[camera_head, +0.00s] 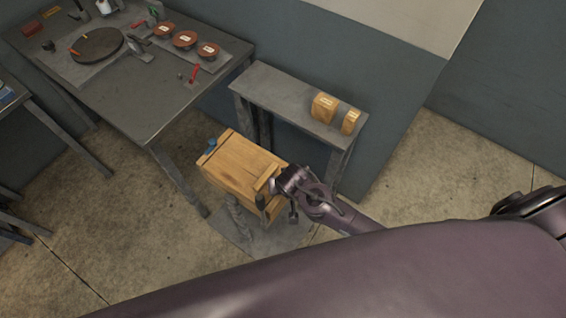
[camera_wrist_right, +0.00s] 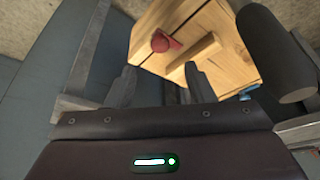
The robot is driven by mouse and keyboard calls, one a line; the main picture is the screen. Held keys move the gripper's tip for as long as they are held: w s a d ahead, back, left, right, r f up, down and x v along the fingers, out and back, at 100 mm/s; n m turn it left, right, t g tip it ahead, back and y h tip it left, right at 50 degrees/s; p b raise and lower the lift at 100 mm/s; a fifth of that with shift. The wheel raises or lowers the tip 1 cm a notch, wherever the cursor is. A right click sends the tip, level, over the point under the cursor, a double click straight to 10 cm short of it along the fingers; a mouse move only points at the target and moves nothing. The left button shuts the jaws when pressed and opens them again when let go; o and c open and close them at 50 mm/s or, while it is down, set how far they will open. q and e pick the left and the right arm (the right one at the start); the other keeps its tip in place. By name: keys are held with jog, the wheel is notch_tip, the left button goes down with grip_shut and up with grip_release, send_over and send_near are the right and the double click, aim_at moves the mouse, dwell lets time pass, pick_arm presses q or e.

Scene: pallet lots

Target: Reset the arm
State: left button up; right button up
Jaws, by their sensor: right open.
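My right arm comes in from the right in the head view. Its gripper (camera_head: 278,208) is at the near right end of a wooden box (camera_head: 238,165). The fingers are apart, with nothing seen held between them. In the right wrist view the open gripper (camera_wrist_right: 162,88) points toward the wooden box (camera_wrist_right: 205,30). A wooden bar and a red round part (camera_wrist_right: 160,41) show on the box there. Whether a finger touches the box, I cannot tell. My left gripper is not in view.
A narrow grey bench (camera_head: 285,98) with two wooden blocks (camera_head: 324,106) stands behind the box. A larger grey table (camera_head: 150,100) at upper left holds a dark disc and several reddish round pieces. A dark cylinder (camera_wrist_right: 275,50) is close at right in the wrist view.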

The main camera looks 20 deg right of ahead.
jog(key=shift+f, duration=0.1)
jog(key=s+d+f+n+g+b, duration=0.1)
jog(key=s+d+f+b, duration=0.2)
jog(key=f, duration=0.5)
jog(key=s+d+f+n+b, duration=0.1)
jog(key=s+d+f, duration=0.1)
jog(key=s+f, duration=0.5)
jog(key=s+d+f+g+b, duration=0.1)
jog(key=s+d+f+b, duration=0.15)
jog(key=f, duration=0.75)
jog(key=s+d+f+n+b, duration=0.1)
jog(key=s+f, duration=0.5)
jog(key=s, duration=0.4)
jog(key=s+d+f+n+g+b, duration=0.1)
jog(key=s+f+b, duration=0.1)
jog(key=s+f, duration=0.5)
jog(key=s, duration=0.2)
jog(key=shift+s+d+f+g+y, duration=0.15)
jog(key=shift+s+f+g+y, duration=0.15)
jog(key=shift+s, duration=0.1)
jog(key=shift+w, duration=0.1)
